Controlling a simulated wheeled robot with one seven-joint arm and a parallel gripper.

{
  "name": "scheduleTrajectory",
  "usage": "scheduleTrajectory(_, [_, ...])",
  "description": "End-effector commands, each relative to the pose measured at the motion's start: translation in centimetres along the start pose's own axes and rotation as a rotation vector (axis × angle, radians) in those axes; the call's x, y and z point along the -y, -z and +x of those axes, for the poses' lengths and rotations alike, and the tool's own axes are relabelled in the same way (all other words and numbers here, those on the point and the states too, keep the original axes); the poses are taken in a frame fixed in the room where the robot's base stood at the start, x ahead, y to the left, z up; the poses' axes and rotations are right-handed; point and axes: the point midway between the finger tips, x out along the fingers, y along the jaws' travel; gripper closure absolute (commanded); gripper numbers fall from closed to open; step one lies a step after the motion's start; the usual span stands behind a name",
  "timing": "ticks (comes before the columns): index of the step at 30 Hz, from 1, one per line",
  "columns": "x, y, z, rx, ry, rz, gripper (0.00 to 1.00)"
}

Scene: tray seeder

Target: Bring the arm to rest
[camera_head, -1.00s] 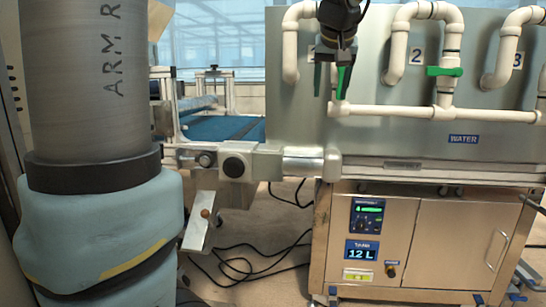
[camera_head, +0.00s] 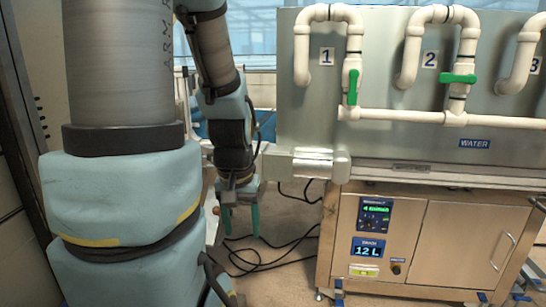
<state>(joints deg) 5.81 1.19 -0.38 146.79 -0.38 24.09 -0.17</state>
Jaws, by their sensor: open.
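My gripper (camera_head: 241,221) hangs pointing down at the left of the water unit, its two green fingers apart with nothing between them. It is clear of the valves and in front of the floor with black cables. My blue-grey arm (camera_head: 218,70) comes down from the top of the picture to it. The green handle of valve 1 (camera_head: 352,87) stands vertical on its white pipe. The green handle of valve 2 (camera_head: 458,78) lies horizontal.
The steel water panel (camera_head: 300,110) with white pipes (camera_head: 400,115) fills the right side. Below it stands a steel cabinet (camera_head: 462,245) with a display (camera_head: 368,248) reading 12 L. Black cables (camera_head: 262,262) lie on the floor left of the cabinet.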

Motion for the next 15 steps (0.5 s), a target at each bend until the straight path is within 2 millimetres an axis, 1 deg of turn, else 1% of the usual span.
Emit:
scheduleTrajectory(1, [0.0, 0.4, -2.5, 0.0, 0.0, 0.0, 0.38])
scheduleTrajectory(5, [0.0, 0.9, -6.5, -0.001, 0.0, 0.0, 0.38])
scheduleTrajectory(9, [-0.1, 1.6, -10.9, -0.001, 0.0, 0.0, 0.38])
scheduleTrajectory(12, [-0.1, 2.0, -13.8, -0.001, 0.0, 0.0, 0.38])
scheduleTrajectory(15, [-0.1, 2.3, -16.1, -0.001, 0.0, 0.0, 0.38])
